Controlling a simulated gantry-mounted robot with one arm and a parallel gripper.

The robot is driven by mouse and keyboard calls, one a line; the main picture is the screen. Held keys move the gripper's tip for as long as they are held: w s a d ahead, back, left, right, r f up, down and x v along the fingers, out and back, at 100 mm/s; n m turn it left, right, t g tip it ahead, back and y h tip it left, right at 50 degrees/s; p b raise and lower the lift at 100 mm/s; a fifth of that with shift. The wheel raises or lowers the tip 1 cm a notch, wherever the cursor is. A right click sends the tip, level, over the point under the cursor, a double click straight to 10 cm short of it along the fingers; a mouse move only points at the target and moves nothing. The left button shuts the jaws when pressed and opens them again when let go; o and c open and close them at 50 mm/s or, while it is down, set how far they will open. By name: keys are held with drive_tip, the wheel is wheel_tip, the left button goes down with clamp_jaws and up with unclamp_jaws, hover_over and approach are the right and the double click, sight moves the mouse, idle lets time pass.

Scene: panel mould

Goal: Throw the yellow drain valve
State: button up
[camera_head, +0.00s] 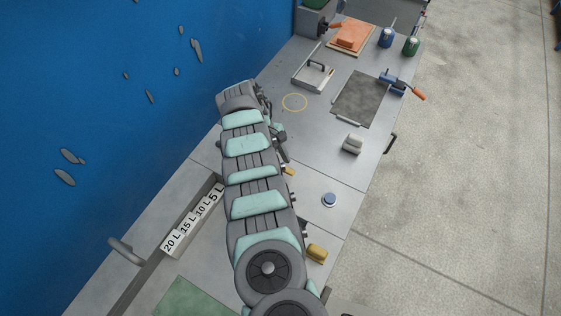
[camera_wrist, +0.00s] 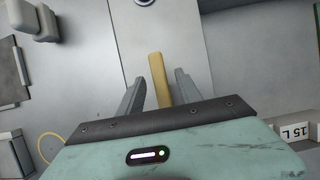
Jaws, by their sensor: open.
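A yellow bar, which looks like the drain valve's handle (camera_wrist: 156,68), runs up the middle of the wrist view. My gripper (camera_wrist: 160,76) is open, with one finger on each side of the bar and gaps visible between. The bar's near end passes behind the gripper's dark edge and is hidden. I cannot tell how deep the bar sits between the fingers. In the head view only a small yellow end (camera_head: 289,171) shows beside my arm. My arm hides the rest of the valve and most of the gripper there.
A blue round button (camera_head: 329,199) and a yellow-brown block (camera_head: 316,253) lie near the bench's right edge. Litre labels (camera_head: 192,222) line a slot at left. A blue wall (camera_head: 140,100) borders the bench.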

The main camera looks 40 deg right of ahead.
drive_tip(key=shift+c, duration=0.3)
clamp_jaws()
idle(1.1)
